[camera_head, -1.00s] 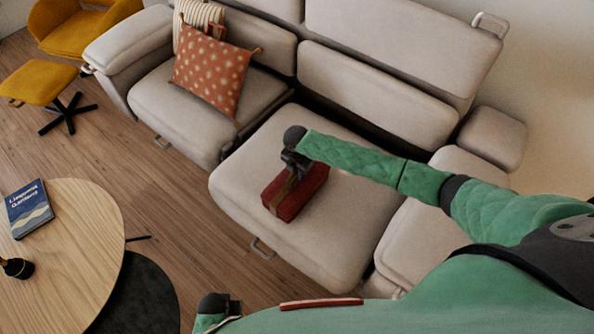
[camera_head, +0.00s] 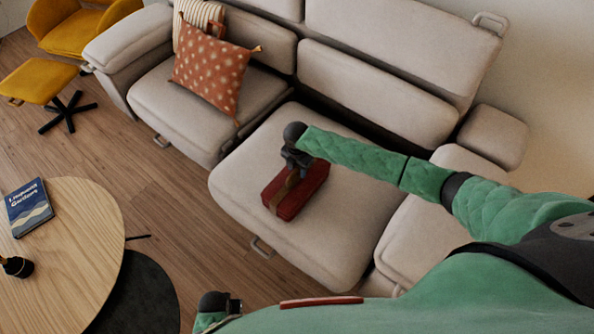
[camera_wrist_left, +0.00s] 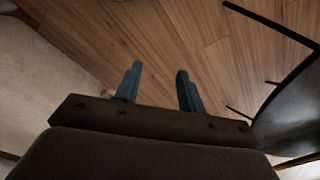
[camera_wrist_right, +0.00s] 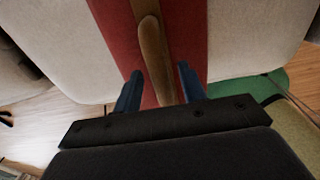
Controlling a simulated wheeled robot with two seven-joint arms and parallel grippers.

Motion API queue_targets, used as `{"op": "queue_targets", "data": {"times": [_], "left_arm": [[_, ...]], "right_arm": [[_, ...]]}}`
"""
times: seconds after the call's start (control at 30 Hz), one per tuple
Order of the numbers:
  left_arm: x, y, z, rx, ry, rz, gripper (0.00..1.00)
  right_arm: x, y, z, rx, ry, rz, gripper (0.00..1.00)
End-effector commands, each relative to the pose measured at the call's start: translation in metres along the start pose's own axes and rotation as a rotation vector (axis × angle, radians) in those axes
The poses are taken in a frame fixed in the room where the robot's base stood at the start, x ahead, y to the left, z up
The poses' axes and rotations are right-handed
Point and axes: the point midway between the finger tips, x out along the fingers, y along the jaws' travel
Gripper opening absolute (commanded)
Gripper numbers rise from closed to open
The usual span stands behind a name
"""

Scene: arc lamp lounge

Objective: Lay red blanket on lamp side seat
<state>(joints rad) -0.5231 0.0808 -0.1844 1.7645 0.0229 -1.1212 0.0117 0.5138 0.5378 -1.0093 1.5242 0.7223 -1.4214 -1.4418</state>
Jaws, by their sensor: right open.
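The red blanket (camera_head: 311,190) is a folded bundle with a brown strap (camera_head: 283,190). It lies on the middle-right sofa seat (camera_head: 240,177), near the front. My right gripper (camera_head: 293,172) is just above the bundle's strap. In the right wrist view its two open fingers (camera_wrist_right: 160,92) stand on either side of the strap (camera_wrist_right: 152,55), over the red cloth (camera_wrist_right: 108,25); I cannot tell whether they touch it. My left gripper (camera_wrist_left: 158,88) is open and empty above the wooden floor, and its wrist shows at the bottom of the head view. The lamp is not visible.
A patterned orange cushion (camera_head: 212,78) and a striped cushion (camera_head: 200,22) lie on the left seat. A round wooden table (camera_head: 85,225) with a blue book (camera_head: 29,207) stands at the left. The sofa backrest (camera_head: 375,85) rises behind the bundle.

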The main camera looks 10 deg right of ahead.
Motion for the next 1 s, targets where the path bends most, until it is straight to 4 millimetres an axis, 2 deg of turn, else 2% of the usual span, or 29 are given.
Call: {"op": "queue_targets", "data": {"times": [0.1, 0.3, 0.5, 0.6, 0.77, 0.87, 1.0], "left_arm": [[-0.023, 0.002, -0.01, 0.003, 0.011, 0.002, 0.39], [-0.052, 0.007, -0.022, 0.002, 0.015, 0.008, 0.39], [-0.076, 0.01, -0.029, 0.002, 0.017, 0.012, 0.39], [-0.084, 0.011, -0.032, 0.002, 0.018, 0.013, 0.39], [-0.089, 0.011, -0.033, 0.002, 0.017, 0.014, 0.39], [-0.09, 0.011, -0.033, 0.002, 0.017, 0.014, 0.39], [-0.09, 0.011, -0.033, 0.002, 0.017, 0.014, 0.39]], "right_arm": [[-0.019, 0.0, 0.0, -0.003, 0.0, 0.003, 0.41], [-0.059, 0.001, 0.0, -0.003, 0.0, 0.003, 0.41], [-0.091, 0.001, 0.001, -0.001, -0.001, 0.003, 0.41], [-0.1, 0.0, 0.0, -0.002, 0.0, 0.003, 0.41], [-0.104, 0.0, -0.005, 0.009, 0.005, 0.005, 0.41], [-0.097, -0.001, -0.02, 0.052, 0.02, 0.021, 0.41], [-0.077, -0.005, -0.056, 0.175, 0.058, 0.059, 0.41]]}}
